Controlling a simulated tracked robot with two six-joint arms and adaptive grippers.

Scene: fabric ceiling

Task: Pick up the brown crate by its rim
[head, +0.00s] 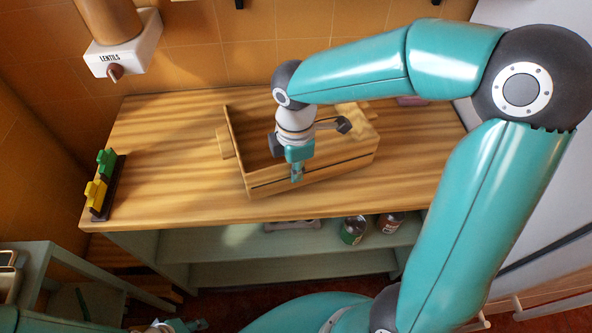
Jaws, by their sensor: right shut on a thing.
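The brown crate (345,163) is a wooden, open-topped box with slatted walls and light end handles, at the middle of the wooden worktop. My right wrist and forearm hide part of the crate's inside and far wall. I cannot tell whether the crate's base touches the worktop. A small part of what looks like my left gripper (190,325) shows at the bottom edge, cut off, its jaws unclear.
A rack with green and yellow pieces (104,183) stands at the worktop's left end. A lentils dispenser (122,50) hangs on the tiled wall. Cans (353,230) stand on the shelf below. The worktop (165,180) is clear between rack and crate.

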